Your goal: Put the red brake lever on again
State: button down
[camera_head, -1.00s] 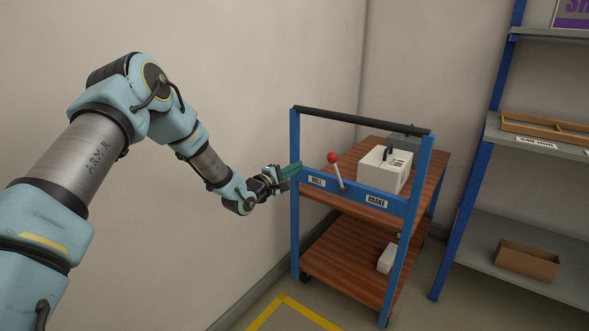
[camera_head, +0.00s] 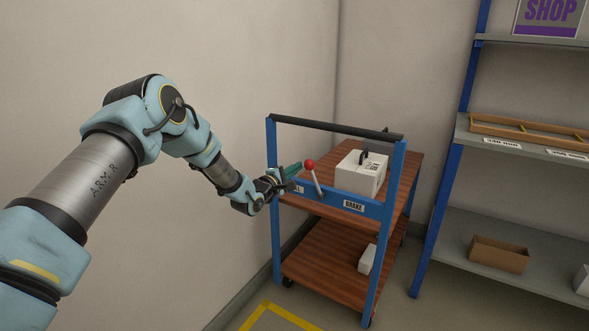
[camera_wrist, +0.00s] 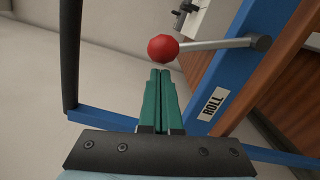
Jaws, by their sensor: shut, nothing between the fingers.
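The brake lever (camera_head: 318,183) has a red ball knob (camera_head: 310,163) on a pale metal rod. It rises from the blue crossbar (camera_head: 336,201) of a cart, between the ROLL label and the BRAKE label (camera_head: 354,206), and leans a little toward ROLL. My gripper (camera_head: 299,168) is just left of the knob, its green fingers shut and empty. In the wrist view, the fingertips (camera_wrist: 160,73) point at the red knob (camera_wrist: 163,48), just short of it in the picture; I cannot tell whether they touch. The ROLL label (camera_wrist: 213,104) is right of the fingers.
The cart has wooden shelves (camera_head: 326,254) and a dark top handle (camera_head: 335,127). A white box (camera_head: 360,176) stands on its upper shelf, and a smaller white box (camera_head: 367,259) below. A grey shelf rack (camera_head: 448,223) stands at right. A wall runs behind and left.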

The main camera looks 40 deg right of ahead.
jog(key=shift+r, duration=0.1)
jog(key=shift+s+r+m, duration=0.15)
jog(key=shift+s+m, duration=0.1)
jog(key=shift+m, duration=0.15)
jog(key=shift+s+d+r+b, duration=0.15)
jog(key=shift+s+b, duration=0.1)
jog(key=shift+b, duration=0.05)
jog(key=s+d+r+m+b, duration=0.1)
jog(key=s+d+m+b, duration=0.1)
jog(key=s+m+b, duration=0.4)
jog(key=shift+s+d+r+m+y+b, duration=0.2)
jog(key=shift+s+r+m+y+b, duration=0.15)
jog(key=shift+s+m, duration=1.05)
jog(key=shift+s+n, duration=0.3)
jog(key=shift+s, duration=0.05)
jog(key=shift+r, duration=0.1)
